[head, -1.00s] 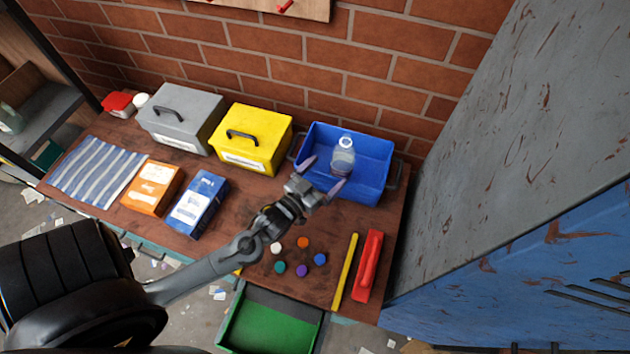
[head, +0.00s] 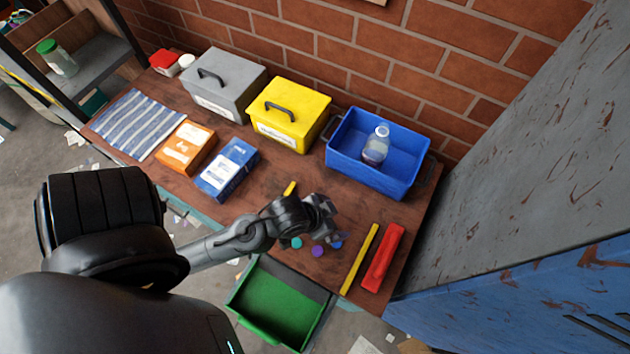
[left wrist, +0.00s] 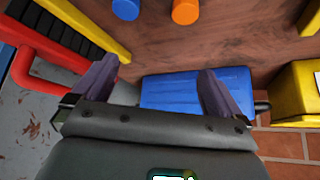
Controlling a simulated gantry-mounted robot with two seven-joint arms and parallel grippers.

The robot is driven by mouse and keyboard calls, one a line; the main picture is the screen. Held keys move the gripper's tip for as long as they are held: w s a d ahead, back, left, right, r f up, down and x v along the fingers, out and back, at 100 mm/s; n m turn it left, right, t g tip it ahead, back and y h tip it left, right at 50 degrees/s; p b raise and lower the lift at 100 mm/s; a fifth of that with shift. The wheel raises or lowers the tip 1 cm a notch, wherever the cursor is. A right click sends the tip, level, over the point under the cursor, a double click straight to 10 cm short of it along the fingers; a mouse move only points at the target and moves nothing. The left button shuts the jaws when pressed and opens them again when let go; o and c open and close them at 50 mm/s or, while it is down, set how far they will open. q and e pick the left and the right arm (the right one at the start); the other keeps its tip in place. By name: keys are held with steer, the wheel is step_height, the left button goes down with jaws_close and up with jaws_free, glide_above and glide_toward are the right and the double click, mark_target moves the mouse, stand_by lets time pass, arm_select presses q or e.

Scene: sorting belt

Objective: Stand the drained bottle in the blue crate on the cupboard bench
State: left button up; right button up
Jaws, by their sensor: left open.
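The clear bottle (head: 376,146) is inside the blue crate (head: 400,186) at the back right of the bench. It looks upright, neck up, near the crate's left end, with nothing holding it. My left gripper (head: 326,208) is open and empty above the bench, in front of the crate and apart from the bottle. In the left wrist view, the open fingers (left wrist: 155,88) frame part of the blue crate (left wrist: 180,90); the bottle does not show there. My right gripper is not in view.
A yellow box (head: 288,112) and a grey box (head: 222,88) stand left of the crate. A yellow bar (head: 359,258) and red tool (head: 383,257) lie front right. Small coloured caps (head: 318,251) are partly hidden under my gripper. A green drawer (head: 280,305) is below.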

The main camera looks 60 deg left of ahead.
arm_select(q)
steer(key=s+g, duration=0.1)
steer(key=s, duration=0.1)
steer(key=s+g, duration=0.1)
steer(key=s+d+r+m+g, duration=0.1)
steer(key=s, duration=0.1)
steer(key=shift+s+d, duration=0.1)
steer(key=shift+s, duration=0.25)
